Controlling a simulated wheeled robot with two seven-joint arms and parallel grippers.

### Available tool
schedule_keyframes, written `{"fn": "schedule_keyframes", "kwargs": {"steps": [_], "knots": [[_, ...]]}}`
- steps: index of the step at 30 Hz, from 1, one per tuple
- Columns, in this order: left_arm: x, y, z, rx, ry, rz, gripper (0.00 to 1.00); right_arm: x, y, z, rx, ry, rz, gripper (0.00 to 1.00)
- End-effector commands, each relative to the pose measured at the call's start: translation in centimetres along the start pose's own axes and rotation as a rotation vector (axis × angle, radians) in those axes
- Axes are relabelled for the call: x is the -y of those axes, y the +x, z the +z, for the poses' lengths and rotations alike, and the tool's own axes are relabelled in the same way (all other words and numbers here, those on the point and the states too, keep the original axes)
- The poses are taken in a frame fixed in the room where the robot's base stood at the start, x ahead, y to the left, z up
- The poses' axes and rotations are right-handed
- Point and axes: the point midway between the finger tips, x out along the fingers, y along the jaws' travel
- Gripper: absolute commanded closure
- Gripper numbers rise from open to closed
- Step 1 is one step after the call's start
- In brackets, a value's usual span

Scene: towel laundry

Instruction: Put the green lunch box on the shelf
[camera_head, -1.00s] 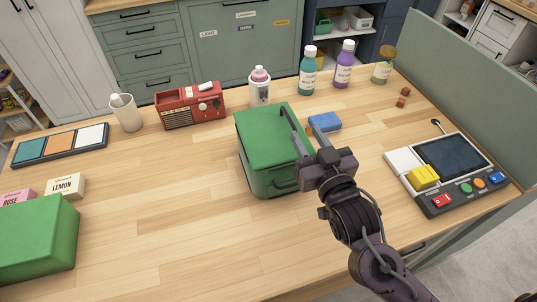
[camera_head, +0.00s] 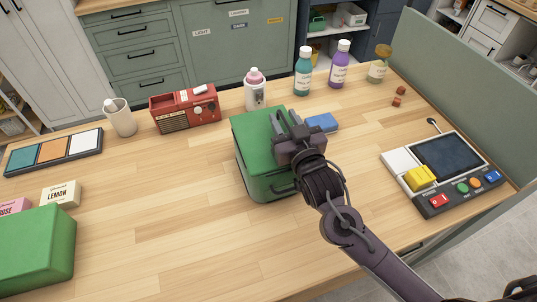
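A green lunch box (camera_head: 254,138) with a dark front handle stands upright on the wooden table, near the middle. My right gripper (camera_head: 285,116) is over the right part of its lid, fingers apart and pointing away from me. I cannot tell whether the fingers touch the lid. The gripper and wrist hide part of the lid and the box's right side. A second green box (camera_head: 34,248) is at the left edge, cut off by the frame. An open shelf (camera_head: 330,31) is in the background, with a small green item (camera_head: 317,22) on it. My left gripper is out of view.
A blue sponge-like block (camera_head: 322,122) lies just right of the lunch box. A red radio (camera_head: 185,108), pink-capped bottle (camera_head: 254,92) and several other bottles stand behind. A control panel (camera_head: 440,172) is at right, beside a green partition (camera_head: 460,95). The table's left-centre is clear.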

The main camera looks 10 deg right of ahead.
Motion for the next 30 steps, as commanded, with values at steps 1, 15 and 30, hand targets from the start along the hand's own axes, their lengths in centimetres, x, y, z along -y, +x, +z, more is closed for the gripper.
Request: {"fn": "schedule_keyframes", "kwargs": {"steps": [1, 15, 30], "knots": [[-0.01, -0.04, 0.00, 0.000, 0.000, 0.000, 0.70, 0.02, 0.13, -0.01, 0.000, 0.000, 0.000, 0.66], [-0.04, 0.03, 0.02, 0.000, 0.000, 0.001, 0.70, 0.02, 0.07, 0.07, 0.001, 0.001, -0.001, 1.00], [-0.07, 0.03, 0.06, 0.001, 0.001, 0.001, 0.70, 0.01, 0.06, 0.08, 0.001, 0.000, 0.000, 1.00]]}}
